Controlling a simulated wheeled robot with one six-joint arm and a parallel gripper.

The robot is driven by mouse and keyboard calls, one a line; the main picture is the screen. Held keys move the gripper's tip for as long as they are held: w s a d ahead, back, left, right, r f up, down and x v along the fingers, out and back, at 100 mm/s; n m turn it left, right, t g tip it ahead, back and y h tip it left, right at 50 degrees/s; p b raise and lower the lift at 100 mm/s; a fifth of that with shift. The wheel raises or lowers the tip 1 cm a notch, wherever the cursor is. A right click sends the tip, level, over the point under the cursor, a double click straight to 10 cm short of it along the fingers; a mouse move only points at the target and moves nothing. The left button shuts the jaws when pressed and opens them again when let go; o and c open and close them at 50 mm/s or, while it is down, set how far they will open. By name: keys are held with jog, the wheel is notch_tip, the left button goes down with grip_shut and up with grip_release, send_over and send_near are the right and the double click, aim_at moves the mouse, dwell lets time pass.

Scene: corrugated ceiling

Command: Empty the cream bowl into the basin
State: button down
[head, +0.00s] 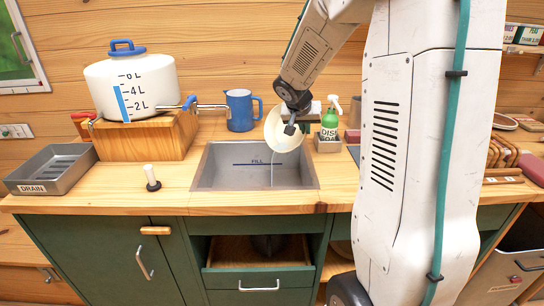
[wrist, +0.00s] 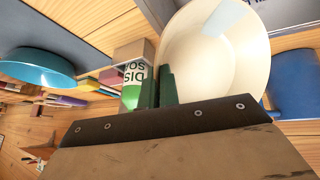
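The cream bowl (head: 273,133) is tipped steeply over the right back part of the grey basin (head: 207,168). A thin pale stream falls from its lower edge into the basin. The basin is sunk in the counter and has a dark line marked FILL on its back wall. My gripper (head: 290,128) is at the bowl's right side. In the wrist view the dark green fingers (wrist: 156,90) sit close together at the rim of the cream bowl (wrist: 215,60), and appear shut on it. The bowl's inside shows mostly bare there.
A blue mug (head: 239,111) stands behind the basin; a green soap bottle (head: 329,122) stands close right of the bowl. A white tank (head: 133,88) with a spout sits on a wooden block at left. A stopper (head: 152,180) and drain tray (head: 55,168) are left of the basin.

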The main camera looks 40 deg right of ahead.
jog(key=shift+s+a+r+h+b, duration=0.1)
jog(key=shift+a+r+h+b, duration=0.2)
jog(key=shift+a+h, duration=0.2)
jog(key=shift+s+a+r+h+b, duration=0.1)
jog(key=shift+a+r+h+b, duration=0.05)
jog(key=shift+a+h+b, duration=0.3)
dwell(0.6)
jog(key=shift+a+r+t+h, duration=0.1)
jog(key=shift+a+t+h, duration=0.2)
jog(key=shift+a+h, duration=0.05)
jog(key=shift+d, duration=0.1)
jog(key=shift+d, duration=0.55)
jog(key=shift+w+d+f+y, duration=0.1)
jog(key=shift+d+f+y, duration=0.15)
jog(key=shift+y, duration=0.25)
jog(key=shift+w+d+f+y, duration=0.1)
jog(key=shift+d+f+y, duration=0.3)
jog(key=shift+y, duration=0.4)
jog(key=shift+d, duration=0.2)
